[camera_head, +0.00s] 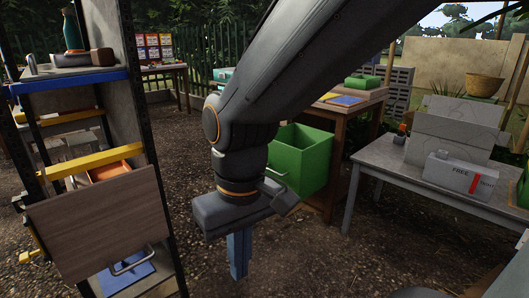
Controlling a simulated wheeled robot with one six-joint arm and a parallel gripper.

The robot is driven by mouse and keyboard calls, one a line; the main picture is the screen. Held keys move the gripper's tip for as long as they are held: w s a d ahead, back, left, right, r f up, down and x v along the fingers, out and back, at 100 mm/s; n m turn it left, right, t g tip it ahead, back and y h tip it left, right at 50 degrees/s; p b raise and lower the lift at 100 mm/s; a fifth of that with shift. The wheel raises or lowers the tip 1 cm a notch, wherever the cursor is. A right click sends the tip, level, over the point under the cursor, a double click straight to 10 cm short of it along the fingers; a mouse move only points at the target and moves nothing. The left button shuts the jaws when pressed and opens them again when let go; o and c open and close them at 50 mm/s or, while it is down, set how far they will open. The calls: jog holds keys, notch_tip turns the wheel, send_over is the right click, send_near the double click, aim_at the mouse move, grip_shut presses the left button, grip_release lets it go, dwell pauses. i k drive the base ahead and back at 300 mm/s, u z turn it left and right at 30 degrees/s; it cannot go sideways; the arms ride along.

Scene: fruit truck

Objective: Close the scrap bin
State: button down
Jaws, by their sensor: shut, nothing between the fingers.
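My gripper (239,272) points straight down in the middle foreground, with its blue fingers together and nothing between them. A green open-topped bin (312,158) with a metal handle on its front sticks out from under a wooden table, behind and to the right of my gripper. My arm hides its left part. At the left, a wood-fronted panel (98,222) with a metal handle near its lower edge leans outward from a shelf rack. My gripper is to the right of this panel and apart from it. No label shows which of the two is the scrap bin.
The shelf rack (150,130) stands close at the left. The wooden table (352,112) stands behind my arm. A grey table (400,172) at the right bears a white box (460,175) marked FREE. Open dark ground (330,255) lies between rack and tables.

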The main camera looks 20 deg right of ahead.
aim_at(300, 155)
jog(key=z, duration=0.6)
jog(key=i, duration=0.35)
jog(key=z, duration=0.75)
jog(key=i, duration=1.2)
jog(key=u, duration=1)
jog(key=i, duration=0.45)
jog(key=u, duration=0.4)
